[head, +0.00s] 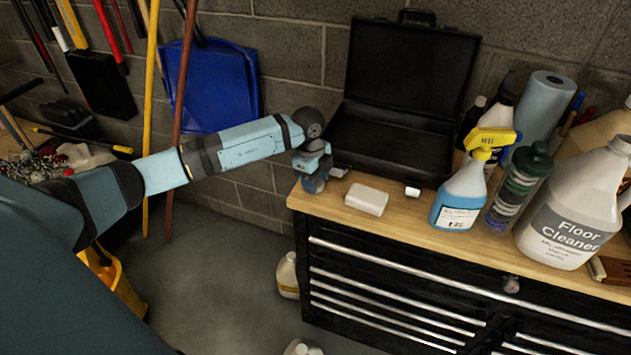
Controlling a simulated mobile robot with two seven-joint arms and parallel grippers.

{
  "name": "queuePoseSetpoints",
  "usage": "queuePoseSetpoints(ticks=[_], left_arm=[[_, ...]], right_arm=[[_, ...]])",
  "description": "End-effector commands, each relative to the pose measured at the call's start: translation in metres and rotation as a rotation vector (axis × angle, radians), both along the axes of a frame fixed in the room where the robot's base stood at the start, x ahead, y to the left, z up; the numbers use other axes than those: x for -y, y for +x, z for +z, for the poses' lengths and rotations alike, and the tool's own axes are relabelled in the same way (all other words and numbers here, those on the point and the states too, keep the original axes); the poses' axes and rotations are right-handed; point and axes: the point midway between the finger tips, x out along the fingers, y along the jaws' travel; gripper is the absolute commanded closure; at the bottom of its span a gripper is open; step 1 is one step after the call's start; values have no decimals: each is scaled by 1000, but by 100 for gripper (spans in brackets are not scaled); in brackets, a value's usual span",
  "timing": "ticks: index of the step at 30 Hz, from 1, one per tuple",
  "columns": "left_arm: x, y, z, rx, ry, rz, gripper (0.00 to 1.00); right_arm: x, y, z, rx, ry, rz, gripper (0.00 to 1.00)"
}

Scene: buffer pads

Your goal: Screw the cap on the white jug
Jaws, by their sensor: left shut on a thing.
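The white jug (565,228), labelled Floor Cleaner, stands upright at the right end of the wooden bench top. Its handle side is cut off by the picture's right edge. My left gripper (316,183) is at the bench's left end, far from the jug and left of a white block. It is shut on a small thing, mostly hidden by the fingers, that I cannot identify. My right gripper is not in view.
An open black case (395,135) stands behind the white block (367,199). A small white piece (412,191) lies in front of the case. A blue spray bottle (462,195) and a dark-capped clear bottle (519,185) stand left of the jug. Another jug (288,275) is on the floor.

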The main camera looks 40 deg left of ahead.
Motion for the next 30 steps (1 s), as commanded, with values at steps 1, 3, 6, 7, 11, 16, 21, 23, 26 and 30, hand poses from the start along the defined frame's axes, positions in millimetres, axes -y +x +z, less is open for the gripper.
queuePoseSetpoints(ticks=[1, 3, 6, 7, 11, 16, 21, 23, 26, 30], left_arm=[[0, 0, 3, 2, 0, 0, 77], [0, 1, 7, 3, 0, 0, 77], [0, 1, 18, 2, 0, 0, 77], [0, 1, 22, 2, -1, 0, 77], [0, 1, 46, 5, 0, 0, 77], [0, 1, 86, 6, -1, -1, 77], [0, 1, 132, 6, 0, -1, 77], [0, 1, 147, 5, 0, 0, 77], [0, 1, 168, 3, 0, -1, 77], [0, 1, 188, 2, 0, 0, 77]], right_arm=[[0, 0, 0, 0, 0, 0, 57], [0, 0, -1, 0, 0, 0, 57], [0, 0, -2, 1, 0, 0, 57], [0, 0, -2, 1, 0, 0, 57], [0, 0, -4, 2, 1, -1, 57], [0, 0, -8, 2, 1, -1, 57], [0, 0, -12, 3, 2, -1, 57], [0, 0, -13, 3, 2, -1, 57], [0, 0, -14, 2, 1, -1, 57], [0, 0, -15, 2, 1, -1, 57]])
